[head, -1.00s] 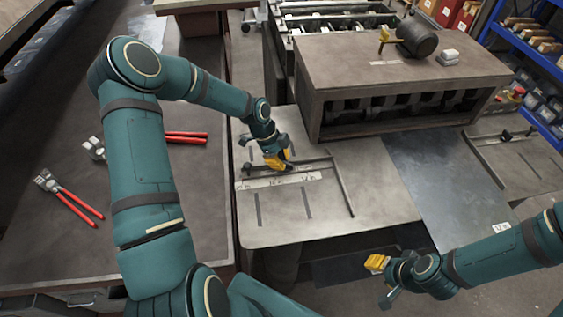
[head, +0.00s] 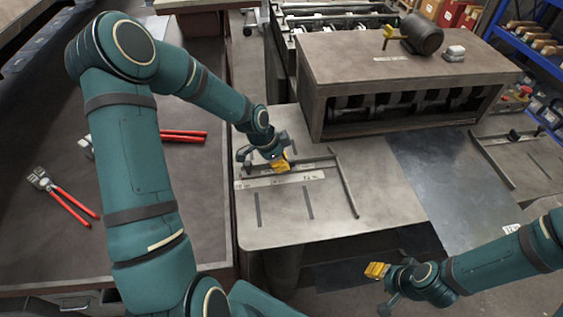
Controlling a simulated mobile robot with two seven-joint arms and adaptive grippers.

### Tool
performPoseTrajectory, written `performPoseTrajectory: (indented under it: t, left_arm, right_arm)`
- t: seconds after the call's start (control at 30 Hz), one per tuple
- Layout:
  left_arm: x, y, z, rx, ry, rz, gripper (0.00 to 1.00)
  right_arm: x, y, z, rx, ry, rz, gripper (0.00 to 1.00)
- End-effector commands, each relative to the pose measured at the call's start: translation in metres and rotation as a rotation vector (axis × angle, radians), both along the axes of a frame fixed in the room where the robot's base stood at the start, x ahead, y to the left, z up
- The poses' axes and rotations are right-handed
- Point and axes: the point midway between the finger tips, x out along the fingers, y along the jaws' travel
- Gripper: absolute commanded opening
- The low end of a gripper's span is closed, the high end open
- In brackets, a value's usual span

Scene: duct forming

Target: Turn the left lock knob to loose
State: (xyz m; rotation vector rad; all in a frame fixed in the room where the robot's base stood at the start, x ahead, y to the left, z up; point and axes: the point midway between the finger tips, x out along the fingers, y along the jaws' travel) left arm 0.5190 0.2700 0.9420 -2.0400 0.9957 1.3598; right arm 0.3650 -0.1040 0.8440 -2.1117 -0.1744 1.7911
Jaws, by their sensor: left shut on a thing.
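My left gripper (head: 281,165) has yellow fingers and is low over the left end of the fence and scale on the machine's grey table (head: 290,225). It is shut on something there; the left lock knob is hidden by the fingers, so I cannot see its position. The dark fence bar (head: 315,162) runs right from the gripper, with a pale marked scale (head: 310,176) in front of it. My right gripper (head: 377,270) hangs at the lower right, away from the table, with its yellow fingers close together; I cannot tell whether they are open.
Two red-handled tools, one of them lower left (head: 62,193) and one partly behind my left arm (head: 183,136), lie on the left bench (head: 50,250). The machine's brown housing (head: 400,65) rises behind the table. A dark metal sheet (head: 435,180) lies to the right.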

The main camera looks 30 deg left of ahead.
Motion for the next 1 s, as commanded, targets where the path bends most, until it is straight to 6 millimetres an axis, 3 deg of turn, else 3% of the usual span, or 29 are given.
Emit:
performPoseTrajectory:
  t: [0.33, 0.37, 0.4, 0.43, 0.83, 1.0]
  left_arm:
    - [-0.004, -0.001, -0.004, -0.004, 0.013, 0.001, 0.0]
    - [-0.004, -0.001, -0.004, -0.004, 0.013, 0.001, 0.22]
    - [-0.004, -0.001, -0.004, -0.003, 0.012, 0.002, 0.36]
    - [-0.004, 0.0, -0.003, -0.003, 0.012, 0.001, 0.4]
    - [-0.002, 0.0, -0.001, -0.001, 0.005, 0.001, 0.4]
    - [-0.004, 0.005, 0.012, -0.001, 0.003, 0.004, 0.4]
  right_arm:
    - [0.0, 0.0, 0.0, 0.0, 0.0, 0.0, 0.47]
    - [0.0, 0.0, 0.0, 0.0, 0.0, 0.001, 0.47]
    - [0.0, 0.0, 0.0, 0.0, 0.0, 0.001, 0.47]
    - [0.0, 0.0, 0.0, 0.0, 0.0, 0.001, 0.47]
    - [0.0, 0.0, 0.0, 0.0, 0.0, 0.001, 0.47]
    - [0.0, 0.0, 0.0, 0.0, 0.0, 0.001, 0.47]
